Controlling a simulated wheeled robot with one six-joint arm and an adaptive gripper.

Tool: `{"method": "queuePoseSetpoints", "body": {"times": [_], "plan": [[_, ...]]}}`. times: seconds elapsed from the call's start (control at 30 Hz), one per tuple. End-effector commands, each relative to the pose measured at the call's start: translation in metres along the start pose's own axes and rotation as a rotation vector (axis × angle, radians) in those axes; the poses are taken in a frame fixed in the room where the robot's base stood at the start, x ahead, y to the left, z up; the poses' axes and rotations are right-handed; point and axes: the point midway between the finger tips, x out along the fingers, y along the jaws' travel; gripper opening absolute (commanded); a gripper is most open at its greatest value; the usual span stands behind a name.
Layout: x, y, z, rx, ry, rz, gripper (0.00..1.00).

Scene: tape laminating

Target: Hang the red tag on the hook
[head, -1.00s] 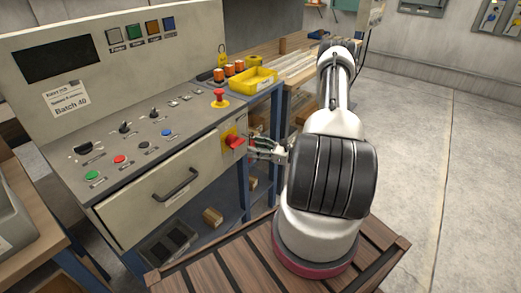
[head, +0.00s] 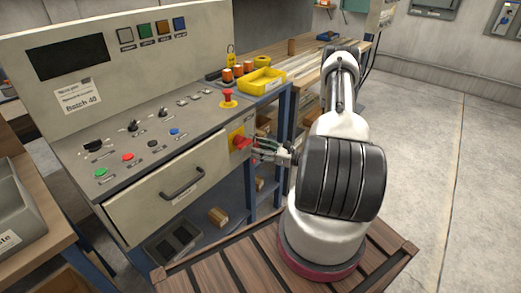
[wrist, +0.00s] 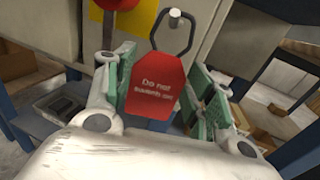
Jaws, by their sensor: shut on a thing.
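The red tag (wrist: 157,86) has white lettering and a dark wire loop at its top. The metal hook (wrist: 175,14) sticks out from the cabinet face. Its end shows inside the top of the loop, but I cannot tell whether the loop is over it or only in front of it. In the head view my gripper (head: 262,150) is at the cabinet's right end, close to the red switch; the tag is hard to make out there.
A red switch (head: 241,143) on a yellow plate (head: 235,137) sits just left of my gripper. The console (head: 120,125) has buttons, knobs and a drawer handle (head: 182,184). A yellow tray (head: 264,82) stands at the back. Open floor lies at the right.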

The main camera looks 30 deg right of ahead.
Motion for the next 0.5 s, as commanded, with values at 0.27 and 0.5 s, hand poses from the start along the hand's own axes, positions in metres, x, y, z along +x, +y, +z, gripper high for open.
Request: {"method": "queuePoseSetpoints", "body": {"times": [0.27,0.5], "plan": [[-0.0001,0.0,0.0001,0.0,0.0,0.0,0.8],[-0.0001,0.0,0.0,0.0,0.0,0.0,0.8]]}}
